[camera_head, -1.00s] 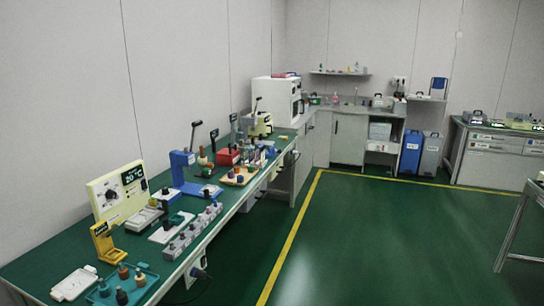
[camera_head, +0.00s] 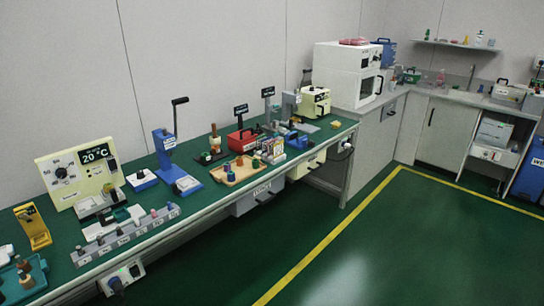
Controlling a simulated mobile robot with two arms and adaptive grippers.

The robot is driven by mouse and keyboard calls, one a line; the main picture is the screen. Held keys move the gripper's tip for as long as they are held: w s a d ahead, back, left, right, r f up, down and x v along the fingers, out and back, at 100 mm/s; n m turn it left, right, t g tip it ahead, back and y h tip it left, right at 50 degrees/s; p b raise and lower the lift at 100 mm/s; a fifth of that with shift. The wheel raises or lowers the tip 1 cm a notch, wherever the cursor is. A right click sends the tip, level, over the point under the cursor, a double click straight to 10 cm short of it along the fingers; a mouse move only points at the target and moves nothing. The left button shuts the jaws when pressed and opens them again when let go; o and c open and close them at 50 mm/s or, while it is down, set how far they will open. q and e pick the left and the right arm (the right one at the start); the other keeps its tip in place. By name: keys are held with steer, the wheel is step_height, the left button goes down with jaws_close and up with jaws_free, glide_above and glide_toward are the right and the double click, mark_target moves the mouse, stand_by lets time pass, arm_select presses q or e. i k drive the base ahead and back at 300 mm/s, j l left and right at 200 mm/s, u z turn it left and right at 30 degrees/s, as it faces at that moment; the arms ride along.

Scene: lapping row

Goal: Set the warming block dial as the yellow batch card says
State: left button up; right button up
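A cream panel (camera_head: 95,187) stands upright on the green bench at the left. It has a round black dial (camera_head: 61,173) and a dark display (camera_head: 97,153) reading 20 °C; it looks like the warming block's panel. The dial's pointer setting is too small to read. Neither of my grippers is in view.
A grey rack (camera_head: 128,236) with several knobbed pieces lies along the bench's front edge. A blue lever press (camera_head: 172,165), a wooden tray (camera_head: 232,176) and a red box (camera_head: 243,138) stand farther right. The green floor (camera_head: 370,255) with a yellow line is clear.

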mark_target(61, 172)
steer(key=i+l, duration=0.1)
steer(key=l, duration=0.2)
steer(key=u, duration=1.4)
steer(key=i+j+u, duration=0.2)
steer(key=i+j, duration=0.1)
steer(key=i, duration=0.05)
